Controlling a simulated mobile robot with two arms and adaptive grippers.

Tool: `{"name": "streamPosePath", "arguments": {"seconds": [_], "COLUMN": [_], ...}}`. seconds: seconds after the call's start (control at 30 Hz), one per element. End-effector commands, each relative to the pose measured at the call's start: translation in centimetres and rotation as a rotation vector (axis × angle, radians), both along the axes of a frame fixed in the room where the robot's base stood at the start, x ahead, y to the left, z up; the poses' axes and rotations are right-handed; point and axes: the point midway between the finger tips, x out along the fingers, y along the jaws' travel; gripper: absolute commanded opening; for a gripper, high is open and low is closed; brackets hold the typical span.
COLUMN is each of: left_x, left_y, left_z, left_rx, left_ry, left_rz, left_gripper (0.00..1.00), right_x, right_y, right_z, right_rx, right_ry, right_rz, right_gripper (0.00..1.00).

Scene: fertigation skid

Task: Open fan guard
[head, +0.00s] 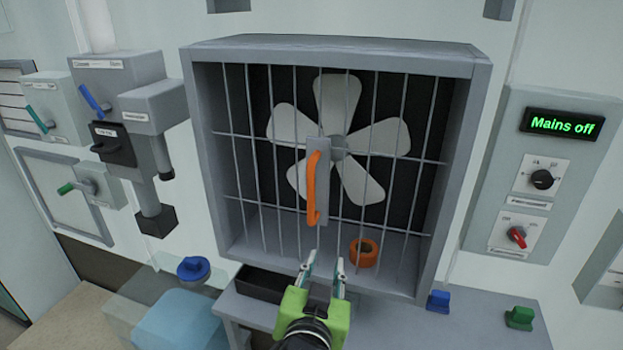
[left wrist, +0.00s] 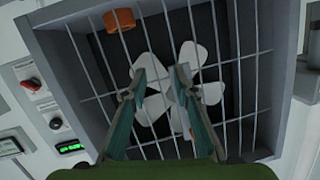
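The fan guard (head: 268,185) is a grid of grey bars across the front of a grey box, and it looks closed. Its upright orange handle (head: 313,188) sits on a grey plate near the middle. A white fan (head: 385,137) is behind the bars. My left gripper (head: 322,265) is open and empty, below the handle and apart from it. In the left wrist view the open fingers (left wrist: 165,76) point at the bars; a bit of orange, likely the handle (left wrist: 192,132), shows beside one finger, mostly hidden. My right gripper is not in view.
An orange ring (head: 365,254) lies at the bottom of the box. A panel reading "Mains off" (head: 562,124) with two knobs is at the right. Levers and a valve (head: 155,215) are at the left. Blue (head: 438,301) and green (head: 519,318) pieces are on the bench below.

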Motion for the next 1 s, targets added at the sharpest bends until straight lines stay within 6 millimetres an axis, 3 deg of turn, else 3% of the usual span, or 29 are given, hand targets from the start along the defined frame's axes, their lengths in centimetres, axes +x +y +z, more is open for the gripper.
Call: {"name": "streamPosePath", "arguments": {"seconds": [0.03, 0.1, 0.2, 0.3, 0.43, 0.53, 1.0], "left_x": [-1.1, -2.6, -4.4, -5.3, -4.9, -3.6, 5.8], "left_y": [0.6, 1.6, 2.9, 3.7, 3.9, 3.7, 2.7], "left_z": [4.1, 8.2, 12.0, 13.7, 14.4, 14.4, 14.4], "left_rx": [-0.047, -0.104, -0.167, -0.202, -0.210, -0.207, -0.207], "left_ry": [-0.058, -0.115, -0.168, -0.193, -0.202, -0.201, -0.200], "left_rz": [0.015, 0.035, 0.055, 0.067, 0.071, 0.071, 0.070], "left_gripper": [0.27, 0.27, 0.27, 0.27, 0.27, 0.27, 0.27], "right_x": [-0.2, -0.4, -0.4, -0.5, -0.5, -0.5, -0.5], "right_y": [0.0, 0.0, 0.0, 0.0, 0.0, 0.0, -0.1], "right_z": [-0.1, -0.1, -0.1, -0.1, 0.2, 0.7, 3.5], "right_rx": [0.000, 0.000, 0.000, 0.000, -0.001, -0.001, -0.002], "right_ry": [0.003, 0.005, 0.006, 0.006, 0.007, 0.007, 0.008], "right_rz": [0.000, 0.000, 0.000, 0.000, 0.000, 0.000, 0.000], "right_gripper": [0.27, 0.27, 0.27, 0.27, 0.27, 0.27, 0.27]}}
